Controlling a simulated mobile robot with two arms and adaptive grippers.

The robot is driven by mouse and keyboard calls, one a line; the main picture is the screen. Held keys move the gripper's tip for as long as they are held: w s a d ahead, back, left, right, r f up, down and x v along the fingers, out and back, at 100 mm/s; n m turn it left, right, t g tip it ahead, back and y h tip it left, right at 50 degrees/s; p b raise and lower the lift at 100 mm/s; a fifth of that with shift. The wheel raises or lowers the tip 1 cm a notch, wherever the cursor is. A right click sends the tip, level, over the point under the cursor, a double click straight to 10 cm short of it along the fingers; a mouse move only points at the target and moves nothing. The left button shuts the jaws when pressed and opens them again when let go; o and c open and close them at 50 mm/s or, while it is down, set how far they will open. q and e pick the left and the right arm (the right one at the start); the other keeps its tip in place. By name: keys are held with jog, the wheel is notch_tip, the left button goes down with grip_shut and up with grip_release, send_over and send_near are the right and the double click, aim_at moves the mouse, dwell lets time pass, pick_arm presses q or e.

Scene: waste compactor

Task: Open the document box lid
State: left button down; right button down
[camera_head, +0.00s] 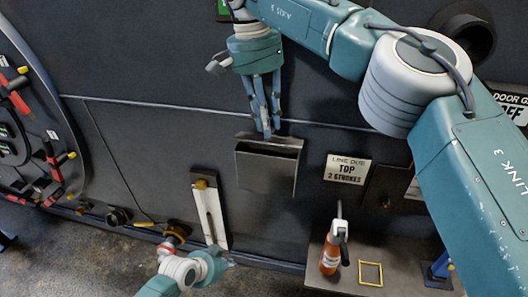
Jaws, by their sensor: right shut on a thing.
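The document box (266,174) is a dark metal box on the dark wall, near the middle of the head view. A dark gap shows along its top, under the thin lid edge (290,148). How far the lid is raised is hard to tell. My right gripper (267,133) points down from above, with its fingertips close together on the lid at the middle of the box's top edge. My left gripper (226,264) is low at the bottom, left of and below the box. Its fingers are hidden or too small to make out.
A pale slotted plate (209,214) is left of the box, and a "LINE LUBE" sign (347,169) is right. An orange bottle (330,259) and a yellow square frame (371,273) are on a low shelf (318,277). A round hatch (25,130) is at far left.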

pick_arm(q)
jog(key=w+d+r+m+h, duration=0.1)
jog(key=d+r+m, duration=0.25)
jog(key=r, duration=0.35)
jog(key=w+d+r+m+h, duration=0.1)
jog(key=d+r+m, duration=0.2)
jog(key=d+r, duration=0.3)
jog(key=s+d+r+m+g, duration=0.1)
jog(key=s+d+r+m, duration=0.15)
jog(key=r+m, duration=0.4)
jog(key=s+d+r+m+g, duration=0.2)
jog(key=s+r+m, duration=0.15)
jog(key=r, duration=0.65)
jog(key=s+a+r+m+t+y, duration=0.1)
jog(key=a+r+m+t, duration=0.15)
jog(key=r, duration=0.55)
jog(key=s+a+r+m+t+y, duration=0.1)
jog(key=r+m+t+y, duration=0.15)
jog(key=r, duration=0.45)
jog(key=s+a+r+m+t, duration=0.1)
jog(key=r+m, duration=0.2)
jog(key=r, duration=0.5)
jog(key=x, duration=1)
jog(key=shift+w+a, duration=0.25)
pick_arm(e)
jog(key=shift+f, duration=0.1)
